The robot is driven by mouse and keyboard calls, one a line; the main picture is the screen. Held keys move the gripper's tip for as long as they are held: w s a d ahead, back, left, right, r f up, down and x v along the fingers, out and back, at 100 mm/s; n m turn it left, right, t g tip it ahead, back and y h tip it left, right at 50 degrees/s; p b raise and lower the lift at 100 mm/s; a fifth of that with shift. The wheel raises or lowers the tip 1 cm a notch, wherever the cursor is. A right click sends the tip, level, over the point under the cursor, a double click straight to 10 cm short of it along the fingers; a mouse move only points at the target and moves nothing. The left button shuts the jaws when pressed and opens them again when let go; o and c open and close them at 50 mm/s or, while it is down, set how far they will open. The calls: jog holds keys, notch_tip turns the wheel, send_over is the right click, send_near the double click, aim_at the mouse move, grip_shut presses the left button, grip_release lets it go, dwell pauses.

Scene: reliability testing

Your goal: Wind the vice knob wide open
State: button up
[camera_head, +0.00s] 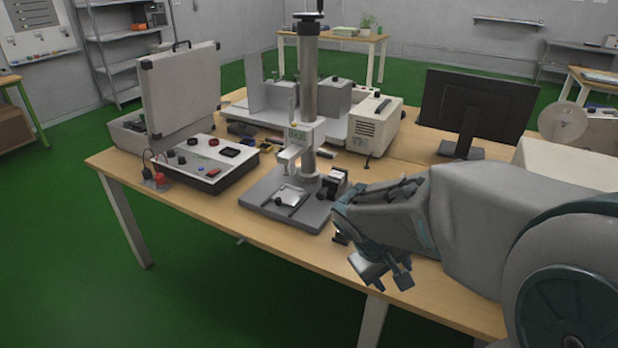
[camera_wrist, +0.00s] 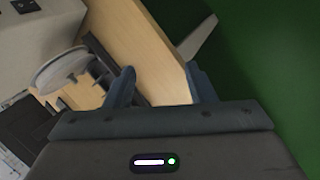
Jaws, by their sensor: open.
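A test stand with a tall grey column (camera_head: 309,90) stands on a grey base plate (camera_head: 262,199) near the table's front edge. A small flat metal fixture (camera_head: 290,196) lies on the plate, and a small dark block with a pale top (camera_head: 337,178) sits beside the column. I cannot tell which part is the vice, and I cannot make out its knob. My gripper (camera_head: 385,277) is open and empty, right of the base plate and by the table's front edge. In the wrist view its fingers (camera_wrist: 162,86) are apart, with the table edge behind them.
The wooden table (camera_head: 200,222) also bears a control box (camera_head: 205,165), an open grey case (camera_head: 180,90), a beige machine (camera_head: 375,125) and a dark monitor (camera_head: 478,103). The green floor (camera_head: 200,290) in front of the table is clear.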

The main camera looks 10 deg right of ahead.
jog(key=w+d+n+t+h+p, duration=0.15)
jog(key=w+n+h, duration=0.3)
jog(key=w, duration=0.55)
jog(key=n+t+y+p, duration=0.35)
jog(key=n+t, duration=0.75)
jog(key=n, duration=0.4)
send_near(320, 196)
jog(key=shift+g, duration=0.25)
jog(key=x, duration=1)
jog(key=shift+w+r+p, duration=0.1)
jog(key=shift+w+p, duration=0.1)
jog(key=shift+p, duration=0.15)
